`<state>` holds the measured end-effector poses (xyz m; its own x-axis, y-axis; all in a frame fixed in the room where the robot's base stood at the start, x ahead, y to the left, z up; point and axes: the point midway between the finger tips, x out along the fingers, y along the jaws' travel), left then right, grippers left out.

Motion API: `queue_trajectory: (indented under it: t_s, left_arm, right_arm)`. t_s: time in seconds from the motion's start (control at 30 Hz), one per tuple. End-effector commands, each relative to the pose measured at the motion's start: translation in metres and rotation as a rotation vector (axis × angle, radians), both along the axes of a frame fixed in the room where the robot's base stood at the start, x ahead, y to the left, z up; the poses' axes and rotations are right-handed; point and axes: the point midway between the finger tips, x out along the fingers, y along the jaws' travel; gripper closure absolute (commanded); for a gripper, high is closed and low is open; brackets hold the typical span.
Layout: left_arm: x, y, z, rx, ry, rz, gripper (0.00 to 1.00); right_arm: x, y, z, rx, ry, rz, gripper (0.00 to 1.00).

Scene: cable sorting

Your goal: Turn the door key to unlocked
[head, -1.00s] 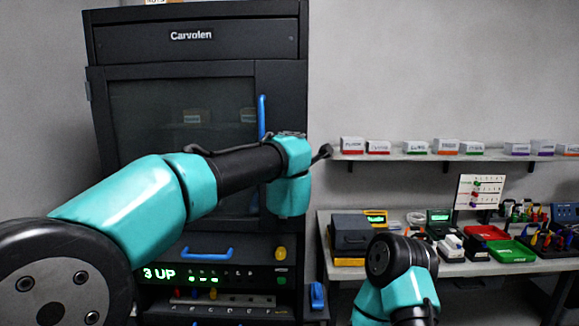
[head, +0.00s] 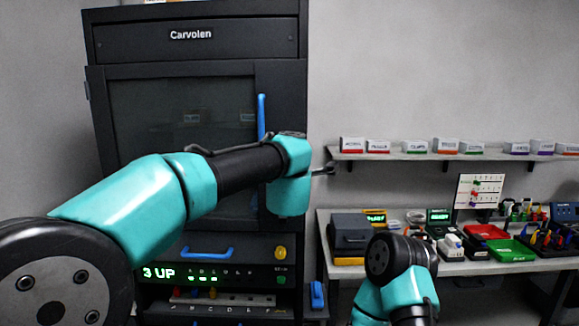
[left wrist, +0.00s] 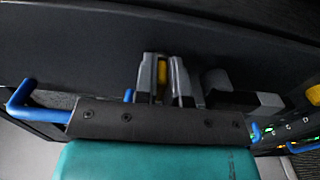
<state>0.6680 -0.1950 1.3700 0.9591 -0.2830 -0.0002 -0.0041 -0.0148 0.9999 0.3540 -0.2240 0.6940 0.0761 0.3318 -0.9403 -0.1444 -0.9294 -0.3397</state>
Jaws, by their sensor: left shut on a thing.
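The cabinet door (head: 180,120) is shut, with a blue upright handle (head: 262,115) at its right edge. My left wrist covers the lock area in the head view, so the key's angle on the door cannot be read there. In the left wrist view, my left gripper (left wrist: 163,80) is shut on a yellow key (left wrist: 162,78), which shows as a narrow strip between the fingers against the dark cabinet front. My right arm stands low at the right in the head view; its gripper is not visible.
Below the door are a blue drawer handle (head: 207,252), a yellow knob (head: 280,253) and a green display (head: 160,272) reading "3 UP". A bench (head: 450,268) with trays and devices stands right, under a shelf (head: 440,155) of small boxes.

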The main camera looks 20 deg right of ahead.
Motion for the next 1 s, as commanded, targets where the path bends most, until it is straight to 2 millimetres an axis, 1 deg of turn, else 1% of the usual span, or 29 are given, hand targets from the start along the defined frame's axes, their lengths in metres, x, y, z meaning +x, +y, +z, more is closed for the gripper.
queue_trajectory:
  t_s: [0.13, 0.17, 0.4, 0.63, 0.77, 0.87, 1.0]
  left_arm:
    - [0.0, 0.0, 0.0, 0.002, -0.002, -0.001, 1.0]
    - [0.0, 0.0, 0.0, 0.002, -0.002, -0.001, 0.86]
    - [0.0, 0.0, 0.0, 0.0, 0.0, 0.0, 0.64]
    - [0.0, 0.0, 0.0, 0.0, 0.0, 0.0, 0.64]
    - [-0.004, 0.001, 0.0, 0.0, 0.0, -0.001, 0.64]
    - [-0.01, 0.003, 0.0, 0.0, 0.0, 0.0, 0.64]
    - [-0.027, 0.007, 0.001, 0.0, 0.0, -0.002, 0.64]
  right_arm:
    - [0.0, 0.0, 0.0, 0.0, 0.0, 0.0, 0.57]
    - [0.0, 0.0, 0.0, 0.0, 0.0, 0.0, 0.57]
    - [0.0, 0.0, 0.0, 0.0, 0.0, 0.0, 0.57]
    - [0.0, 0.0, 0.0, 0.0, 0.0, 0.0, 0.57]
    - [0.0, 0.0, 0.0, 0.0, 0.0, 0.0, 0.57]
    - [0.0, 0.0, 0.0, 0.0, 0.0, 0.0, 0.57]
    - [0.0, 0.0, 0.0, 0.0, 0.0, 0.0, 0.57]
